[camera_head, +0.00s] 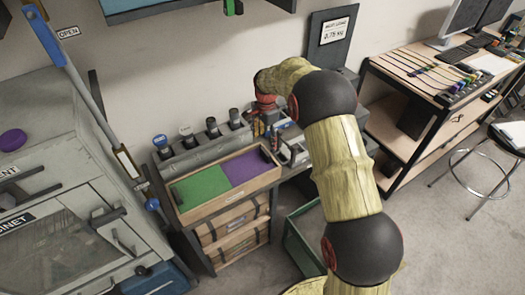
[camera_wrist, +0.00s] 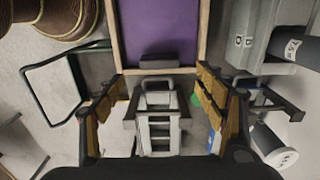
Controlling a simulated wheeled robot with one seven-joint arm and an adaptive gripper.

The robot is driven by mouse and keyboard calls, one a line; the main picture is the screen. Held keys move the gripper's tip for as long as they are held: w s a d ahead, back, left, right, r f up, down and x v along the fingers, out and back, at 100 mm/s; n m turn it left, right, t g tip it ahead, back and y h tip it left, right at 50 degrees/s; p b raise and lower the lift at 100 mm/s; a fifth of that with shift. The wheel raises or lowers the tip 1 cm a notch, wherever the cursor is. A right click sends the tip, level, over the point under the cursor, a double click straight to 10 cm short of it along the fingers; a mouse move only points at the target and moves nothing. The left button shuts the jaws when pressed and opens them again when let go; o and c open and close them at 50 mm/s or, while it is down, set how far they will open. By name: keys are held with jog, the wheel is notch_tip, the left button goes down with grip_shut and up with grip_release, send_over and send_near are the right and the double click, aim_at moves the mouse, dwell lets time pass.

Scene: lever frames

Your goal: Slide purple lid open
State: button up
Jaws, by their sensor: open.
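The purple lid (camera_head: 243,168) lies flat in a wooden-framed box (camera_head: 228,206), beside a green panel (camera_head: 200,188). A dark handle (camera_head: 266,155) sits at the lid's right end. In the wrist view, the purple lid (camera_wrist: 158,30) is at the top centre, with its dark handle (camera_wrist: 158,61) near the frame's end. My gripper (camera_wrist: 160,78) is open, its fingers spread to either side of the handle's line and apart from it. I cannot tell its height above the lid. In the head view my arm largely hides the gripper.
A grey metal fitting (camera_wrist: 158,125) shows between my fingers, beyond the box's end. Several dark-capped cylinders (camera_head: 212,128) stand along a grey rail behind the box. A green-rimmed bin (camera_head: 300,238) is on the floor. A grey cabinet (camera_head: 60,190) stands at left, a wooden desk (camera_head: 440,135) at right.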

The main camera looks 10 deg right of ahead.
aim_at(265, 151)
notch_tip(265, 151, down, 8)
jog(key=shift+r+b, duration=0.1)
jog(key=shift+b, duration=0.5)
jog(key=c, duration=0.3)
jog(key=c, duration=1.4)
jog(key=s+a, duration=0.2)
jog(key=a, duration=0.3)
jog(key=s+a+p, duration=0.1)
jog(key=a, duration=0.5)
jog(key=s+a+p, duration=0.1)
jog(key=s+a, duration=0.1)
jog(key=a, duration=0.4)
jog(key=shift+s+a, duration=0.1)
jog(key=shift+s, duration=0.2)
jog(key=o, duration=1.7)
